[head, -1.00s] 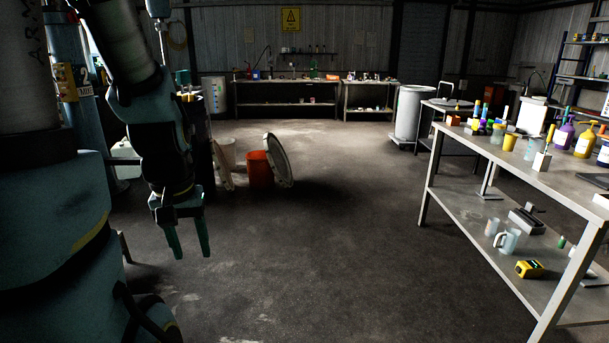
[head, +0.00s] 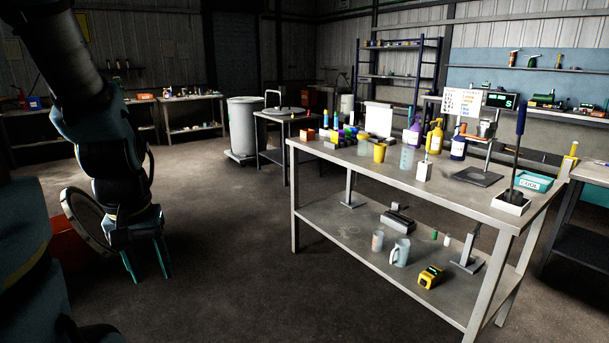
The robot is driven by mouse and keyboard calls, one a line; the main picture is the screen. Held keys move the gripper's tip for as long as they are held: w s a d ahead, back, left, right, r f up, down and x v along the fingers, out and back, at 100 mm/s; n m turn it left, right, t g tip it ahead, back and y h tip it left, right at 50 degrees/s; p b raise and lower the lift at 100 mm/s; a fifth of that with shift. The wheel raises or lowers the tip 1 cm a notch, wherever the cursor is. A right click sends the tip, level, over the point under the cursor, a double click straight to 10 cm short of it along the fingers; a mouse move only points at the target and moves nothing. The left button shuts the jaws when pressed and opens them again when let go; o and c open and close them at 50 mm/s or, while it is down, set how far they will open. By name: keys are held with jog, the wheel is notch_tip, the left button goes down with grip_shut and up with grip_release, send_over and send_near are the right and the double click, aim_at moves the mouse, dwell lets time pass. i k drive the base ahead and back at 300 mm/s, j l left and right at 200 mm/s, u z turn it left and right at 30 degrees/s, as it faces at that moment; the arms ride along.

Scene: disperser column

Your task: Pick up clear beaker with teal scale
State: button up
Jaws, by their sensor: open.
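A clear beaker (head: 407,158) with what look like teal marks stands upright on the top of the long workbench (head: 470,188), between a yellow cup (head: 379,153) and a white block-shaped holder (head: 424,171). A clear jug with a handle (head: 400,252) and a smaller clear cup (head: 377,240) stand on the bench's lower shelf. Their scale colours are too small to tell. My gripper (head: 147,266) hangs at the left with its two teal fingers pointing down, apart and empty. It is over open floor, well away from the bench.
Purple, yellow and dark bottles (head: 436,137) crowd the bench's far side. A yellow tape measure (head: 431,277) lies on the lower shelf. A grey drum (head: 246,127) stands behind, and a round lid (head: 88,222) leans near my arm. Floor before the bench is clear.

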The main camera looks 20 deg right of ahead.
aim_at(407, 151)
jog(key=i+l+z, duration=0.2)
jog(key=i, duration=0.45)
jog(key=i+l+z, duration=0.1)
jog(key=i+z, duration=0.15)
jog(key=i, duration=0.4)
